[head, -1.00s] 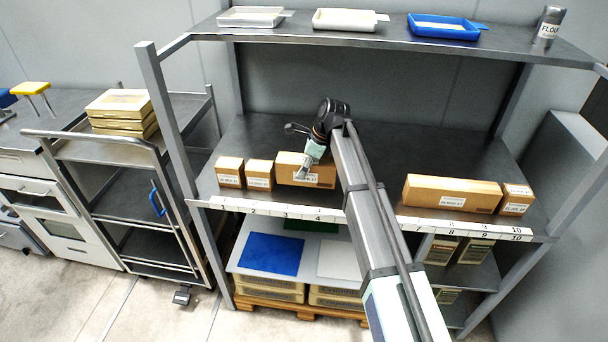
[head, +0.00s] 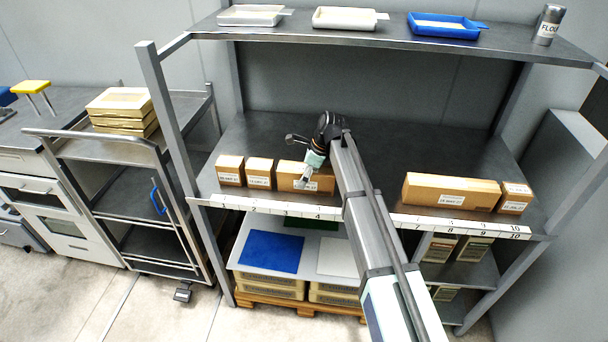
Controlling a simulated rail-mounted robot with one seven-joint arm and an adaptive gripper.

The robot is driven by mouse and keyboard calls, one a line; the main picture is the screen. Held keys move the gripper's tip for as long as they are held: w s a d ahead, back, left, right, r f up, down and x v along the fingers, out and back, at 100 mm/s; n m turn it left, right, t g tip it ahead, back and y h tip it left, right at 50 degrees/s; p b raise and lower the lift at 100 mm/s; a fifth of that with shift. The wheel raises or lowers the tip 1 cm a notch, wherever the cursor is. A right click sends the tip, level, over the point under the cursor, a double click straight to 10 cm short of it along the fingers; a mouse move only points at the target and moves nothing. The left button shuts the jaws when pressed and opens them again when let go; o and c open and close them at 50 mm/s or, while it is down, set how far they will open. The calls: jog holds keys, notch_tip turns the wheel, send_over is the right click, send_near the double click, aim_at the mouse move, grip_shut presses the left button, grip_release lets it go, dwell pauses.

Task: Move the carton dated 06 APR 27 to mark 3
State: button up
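Several brown cartons stand along the front of the middle shelf (head: 395,150). Two small cartons, one (head: 230,171) at the far left and one (head: 260,173) beside it, sit left of a wider carton (head: 288,177). A long carton (head: 450,191) and a small carton (head: 515,198) stand at the right. All have white labels; the dates are too small to read surely. Mark 3 (head: 285,213) is on the front strip, just below the wider carton's left part.
The strip (head: 350,217) carries numbered marks, partly hidden by my arm. The shelf is clear behind the cartons. Above are trays (head: 443,27) and a flour shaker (head: 548,25). A shelf post (head: 170,125) stands at the left.

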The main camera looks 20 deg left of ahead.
jog(key=b+v, duration=0.2)
jog(key=v, duration=1)
jog(key=shift+a+r, duration=0.1)
jog(key=shift+r, duration=0.05)
